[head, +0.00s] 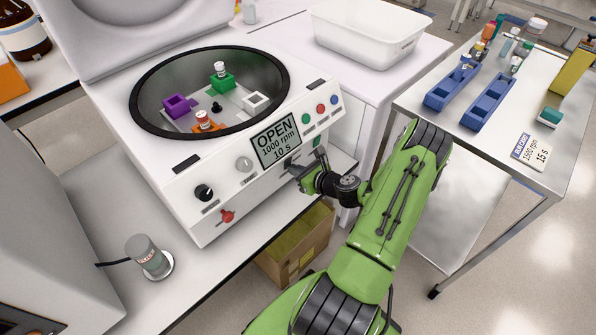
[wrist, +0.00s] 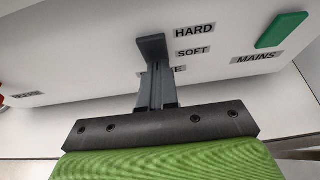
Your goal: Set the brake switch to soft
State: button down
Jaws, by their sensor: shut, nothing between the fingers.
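The centrifuge (head: 150,160) stands on the bench with its lid up; its display (head: 277,140) reads OPEN, 1000 rpm, 10 s. In the wrist view, the HARD label (wrist: 194,31) and the SOFT label (wrist: 193,52) are on its front panel, with a partly covered label below them. My gripper (head: 291,167) is shut and empty at the panel, below the display. In the wrist view, my gripper (wrist: 152,48) is just left of these labels. The brake switch itself is not clearly visible; my fingers seem to hide it, so its setting and any contact cannot be told.
A green switch (wrist: 281,30) sits above the MAINS label (wrist: 257,57), right of my fingers. A black knob (head: 203,192), a grey knob (head: 243,164) and a red knob (head: 227,216) are left of the display. A cardboard box (head: 300,245) stands below the bench edge.

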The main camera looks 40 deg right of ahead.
jog(key=shift+r, duration=0.1)
jog(key=shift+r+p, duration=0.75)
